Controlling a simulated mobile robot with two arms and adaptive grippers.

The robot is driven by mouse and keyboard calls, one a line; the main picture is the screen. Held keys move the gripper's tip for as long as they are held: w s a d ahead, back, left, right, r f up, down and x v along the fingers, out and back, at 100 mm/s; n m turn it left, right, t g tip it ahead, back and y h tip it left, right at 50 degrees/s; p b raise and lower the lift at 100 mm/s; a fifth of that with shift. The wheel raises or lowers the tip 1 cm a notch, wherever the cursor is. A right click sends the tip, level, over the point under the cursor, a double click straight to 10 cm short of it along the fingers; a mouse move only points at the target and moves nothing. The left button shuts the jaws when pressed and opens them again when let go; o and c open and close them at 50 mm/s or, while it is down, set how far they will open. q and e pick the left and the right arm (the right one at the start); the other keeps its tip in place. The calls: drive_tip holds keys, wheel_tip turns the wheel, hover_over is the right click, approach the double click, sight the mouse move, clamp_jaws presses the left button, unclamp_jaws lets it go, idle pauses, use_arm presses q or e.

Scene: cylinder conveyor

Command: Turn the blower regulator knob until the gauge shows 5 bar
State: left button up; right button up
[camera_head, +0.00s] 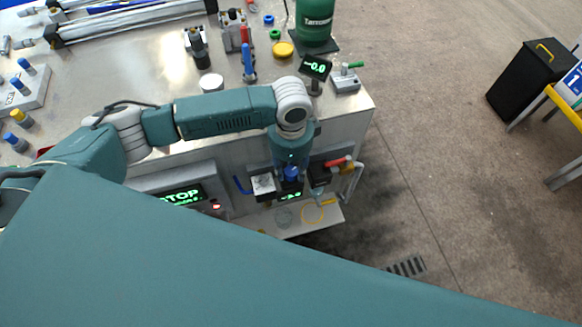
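My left arm comes in from the left over the bench, and its gripper (291,178) points down at the bench's front side. A blue knob (291,173) shows at the gripper's end, among small fittings. The fingers are small and partly hidden, so I cannot tell whether they are closed on the knob or only around it. A small green digital gauge (289,196) shows just below the knob; its digits are too small to read surely. My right gripper is not in view.
Another green display (315,67) stands on the bench top near a green bottle (315,20). A panel reading STOP (181,196) is on the bench front. A red-handled valve (337,162) is right of the gripper. The floor to the right is open, with a black bin (530,78) beyond.

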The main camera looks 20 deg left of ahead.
sight(291, 171)
use_arm(q)
wheel_tip(291, 171, up, 12)
idle(0.6)
idle(0.4)
